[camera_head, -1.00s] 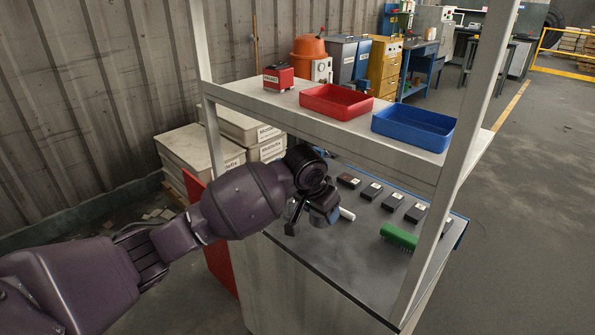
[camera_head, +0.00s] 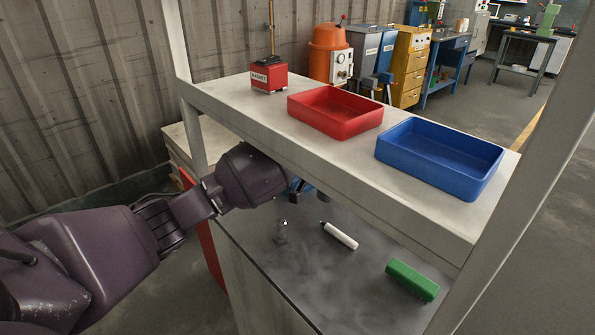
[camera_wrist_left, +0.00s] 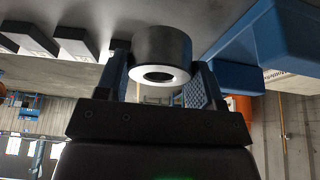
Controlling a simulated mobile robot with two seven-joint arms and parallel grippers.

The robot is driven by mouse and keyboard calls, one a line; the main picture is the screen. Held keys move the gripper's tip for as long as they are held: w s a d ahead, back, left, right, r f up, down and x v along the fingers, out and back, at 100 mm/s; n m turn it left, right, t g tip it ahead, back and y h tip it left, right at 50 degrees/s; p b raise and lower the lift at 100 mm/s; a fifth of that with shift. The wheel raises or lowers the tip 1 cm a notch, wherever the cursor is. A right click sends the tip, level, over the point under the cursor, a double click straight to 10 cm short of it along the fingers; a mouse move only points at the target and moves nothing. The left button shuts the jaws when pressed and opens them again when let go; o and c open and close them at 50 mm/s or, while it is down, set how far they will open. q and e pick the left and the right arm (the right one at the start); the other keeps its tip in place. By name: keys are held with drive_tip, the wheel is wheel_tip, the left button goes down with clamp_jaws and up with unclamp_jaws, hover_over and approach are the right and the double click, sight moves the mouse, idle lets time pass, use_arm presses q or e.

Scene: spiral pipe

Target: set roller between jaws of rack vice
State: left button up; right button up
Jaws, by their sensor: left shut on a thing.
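In the left wrist view, my left gripper (camera_wrist_left: 157,84) is shut on a short dark cylinder with a pale ring-shaped end, which looks like the roller (camera_wrist_left: 163,48). The blue fingers stand on either side of it. In the head view, my left gripper (camera_head: 300,190) is under the shelf, above the bench, mostly hidden by my wrist and the shelf edge; the roller cannot be made out there. A large blue angular body, perhaps the rack vice (camera_wrist_left: 268,38), shows at the right of the wrist view, apart from the roller. Its jaws are not clear. My right gripper is out of view.
A shelf (camera_head: 235,98) with a red tray (camera_head: 335,128) and a blue tray (camera_head: 475,185) overhangs the bench (camera_head: 300,265). A white marker-like stick (camera_head: 340,235), a small metal post (camera_head: 281,233) and a green brush-like block (camera_head: 412,281) are on the bench. A rack post stands at right.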

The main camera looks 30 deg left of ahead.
use_arm(q)
drive_tip(key=a, duration=0.2)
drive_tip(key=w+a, duration=0.1)
drive_tip(key=a, duration=0.1)
drive_tip(key=w+a+b, duration=0.1)
drive_tip(key=a, duration=0.1)
drive_tip(key=shift+w+a+f, duration=0.15)
drive_tip(key=shift+a, duration=0.05)
drive_tip(key=shift+w+a, duration=0.2)
drive_tip(key=shift+a, duration=0.3)
drive_tip(key=shift+w+a, duration=0.15)
drive_tip(key=shift+a, duration=0.3)
drive_tip(key=a, duration=0.1)
drive_tip(key=w+a+b, duration=0.1)
drive_tip(key=a, duration=0.1)
drive_tip(key=shift+w+a+f, duration=0.1)
drive_tip(key=shift+w+a, duration=0.05)
drive_tip(key=shift+a, duration=0.15)
drive_tip(key=shift+d+f+b, duration=0.1)
drive_tip(key=shift+f+b, duration=0.25)
drive_tip(key=shift+f, duration=0.25)
drive_tip(key=shift+r, duration=0.1)
drive_tip(key=o, duration=0.9)
drive_tip(key=shift+c, duration=0.2)
drive_tip(key=shift+o, duration=1.4)
